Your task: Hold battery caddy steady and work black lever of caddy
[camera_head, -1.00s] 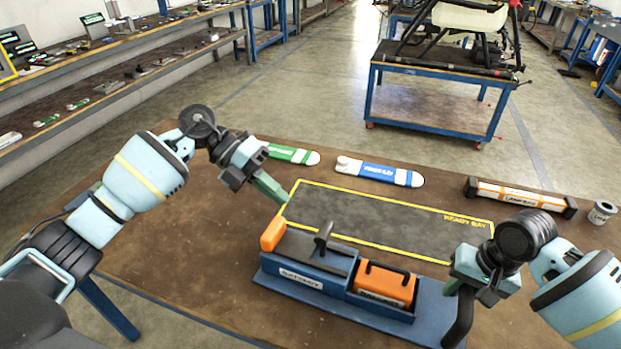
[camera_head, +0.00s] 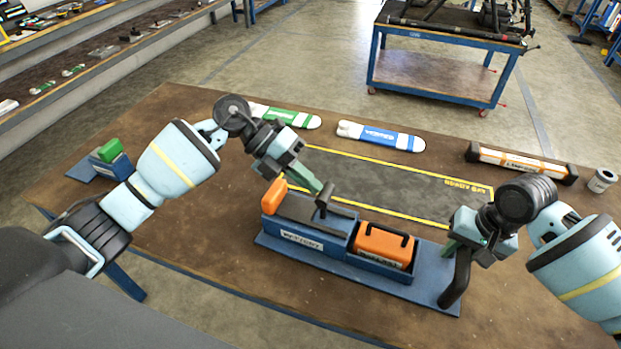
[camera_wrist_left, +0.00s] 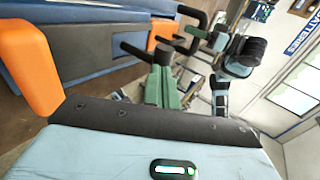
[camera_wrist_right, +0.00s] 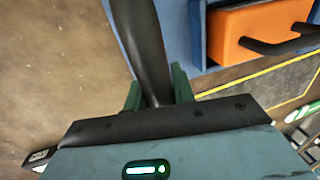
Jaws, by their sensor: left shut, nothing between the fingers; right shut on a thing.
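The battery caddy (camera_head: 345,260) is a long blue holder on a blue base plate, lying along the table. An orange battery (camera_head: 385,243) sits in its right bay, and an orange block (camera_head: 273,194) is at its left end. The black lever (camera_head: 324,200) stands up from its middle. My left gripper (camera_head: 318,187) is shut and empty, its green fingertips right beside the lever top; I cannot tell if they touch. The lever also shows in the left wrist view (camera_wrist_left: 136,50). My right gripper (camera_wrist_right: 158,92) is shut on the caddy's black upright handle (camera_head: 459,278).
The yellow-edged dark mat (camera_head: 400,186) lies behind the caddy. Green (camera_head: 290,117) and blue (camera_head: 380,136) white-tipped items, an orange-white bar (camera_head: 520,163) and a can (camera_head: 602,181) line the far edge. A green-topped blue block (camera_head: 110,158) is at left. The front table is clear.

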